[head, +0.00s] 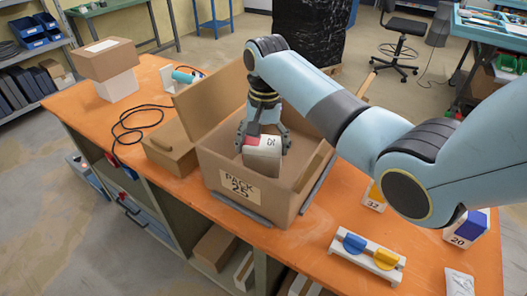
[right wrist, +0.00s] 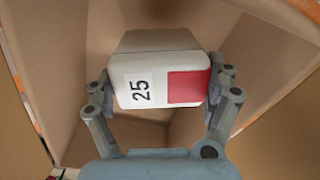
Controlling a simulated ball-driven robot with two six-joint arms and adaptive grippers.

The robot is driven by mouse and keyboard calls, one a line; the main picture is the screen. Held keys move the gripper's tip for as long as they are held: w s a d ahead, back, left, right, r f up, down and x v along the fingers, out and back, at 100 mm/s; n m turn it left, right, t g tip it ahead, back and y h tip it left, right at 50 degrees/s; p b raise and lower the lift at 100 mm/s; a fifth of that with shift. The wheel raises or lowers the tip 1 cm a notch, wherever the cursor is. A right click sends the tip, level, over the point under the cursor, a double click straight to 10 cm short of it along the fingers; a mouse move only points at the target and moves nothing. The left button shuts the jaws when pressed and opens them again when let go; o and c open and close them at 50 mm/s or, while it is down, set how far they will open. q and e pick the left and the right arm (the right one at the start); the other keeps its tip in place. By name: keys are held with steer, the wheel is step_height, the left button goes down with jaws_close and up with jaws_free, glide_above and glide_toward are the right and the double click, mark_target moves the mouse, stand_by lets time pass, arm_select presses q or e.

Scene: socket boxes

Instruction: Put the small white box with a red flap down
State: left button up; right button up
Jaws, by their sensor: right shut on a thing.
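The small white box with a red flap (head: 264,154) is held inside the open top of a large cardboard box labelled "PACK 25" (head: 240,190). My right gripper (head: 264,137) points down into that cardboard box and is shut on the white box, one finger on each side. In the right wrist view the white box (right wrist: 160,82) shows a "25" label and a red patch, between the fingers of my right gripper (right wrist: 160,92). Cardboard walls surround it. I cannot tell whether its underside touches the cardboard floor. My left gripper is not in view.
A smaller closed cardboard box (head: 170,148) stands left of the large one. A white holder with blue and yellow parts (head: 367,257) and boxes labelled "32" (head: 375,197) and "20" (head: 466,229) are on the orange table (head: 300,247). A black cable (head: 128,125) lies at the left.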

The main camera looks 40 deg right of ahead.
mark_target(263, 157)
steer(key=shift+f, duration=1.9)
steer(key=o, duration=1.2)
steer(key=shift+f, duration=0.1)
steer(key=shift+c, duration=0.2)
steer(key=shift+o, duration=1)
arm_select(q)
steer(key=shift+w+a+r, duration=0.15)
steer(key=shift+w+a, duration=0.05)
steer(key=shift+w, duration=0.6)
arm_select(e)
step_height(263, 157, up, 12)
steer(key=shift+s+d+r, duration=0.1)
steer(key=shift+s+r, duration=0.05)
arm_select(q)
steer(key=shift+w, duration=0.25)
